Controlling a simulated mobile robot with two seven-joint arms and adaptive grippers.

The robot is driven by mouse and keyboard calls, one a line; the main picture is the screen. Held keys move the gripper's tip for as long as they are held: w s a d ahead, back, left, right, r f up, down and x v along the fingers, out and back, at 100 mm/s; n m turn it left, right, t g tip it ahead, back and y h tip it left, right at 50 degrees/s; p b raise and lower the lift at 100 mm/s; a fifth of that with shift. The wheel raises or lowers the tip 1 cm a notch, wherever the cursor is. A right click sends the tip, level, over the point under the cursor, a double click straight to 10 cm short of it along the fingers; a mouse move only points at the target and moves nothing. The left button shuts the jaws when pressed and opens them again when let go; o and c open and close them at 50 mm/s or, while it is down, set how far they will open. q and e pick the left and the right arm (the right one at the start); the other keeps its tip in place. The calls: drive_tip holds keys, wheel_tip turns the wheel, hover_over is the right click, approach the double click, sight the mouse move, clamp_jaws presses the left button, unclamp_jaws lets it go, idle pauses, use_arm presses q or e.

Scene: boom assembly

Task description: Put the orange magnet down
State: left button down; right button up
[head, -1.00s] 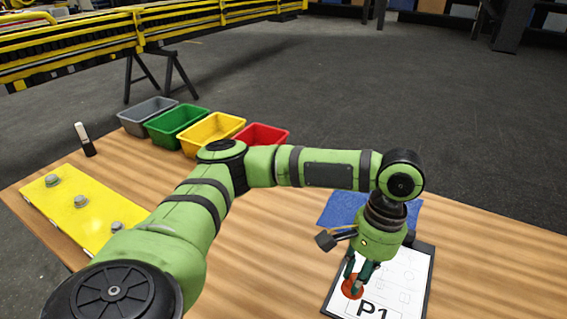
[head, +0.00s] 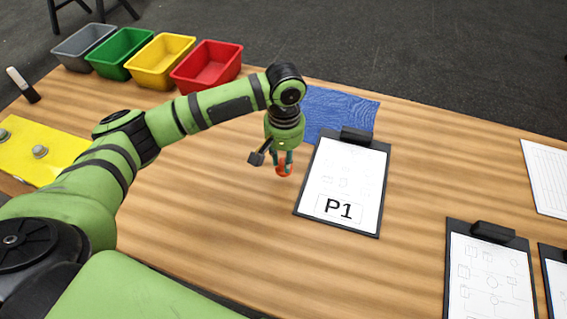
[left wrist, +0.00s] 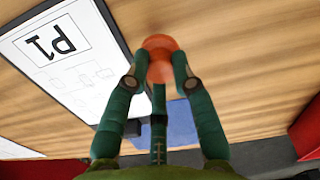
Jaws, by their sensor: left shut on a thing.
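The orange magnet (head: 284,170) is a small round piece held between the fingers of my left gripper (head: 284,163), just left of the P1 clipboard. In the left wrist view the magnet (left wrist: 160,58) sits between the fingertips of the left gripper (left wrist: 159,72), over bare wood beside the clipboard. I cannot tell whether the magnet touches the table. My right gripper is not in view.
The P1 clipboard (head: 342,185) lies right of the gripper, with a blue mat (head: 340,108) behind it. A red bin (head: 207,66) and other bins line the back left. More clipboards (head: 490,275) lie at right. Bare wooden table (head: 210,240) is in front.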

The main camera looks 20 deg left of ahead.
sight(283, 159)
use_arm(q)
drive_tip(key=shift+w+a+f, duration=0.15)
drive_tip(key=shift+w, duration=0.05)
drive_tip(key=shift+f, duration=0.4)
wheel_tip(283, 159, down, 2)
drive_tip(key=shift+f+p, duration=0.2)
drive_tip(key=shift+p, duration=0.35)
drive_tip(key=shift+f, duration=0.45)
drive_tip(key=c, duration=1)
unclamp_jaws()
drive_tip(key=shift+f, duration=0.15)
drive_tip(key=shift+c, duration=0.2)
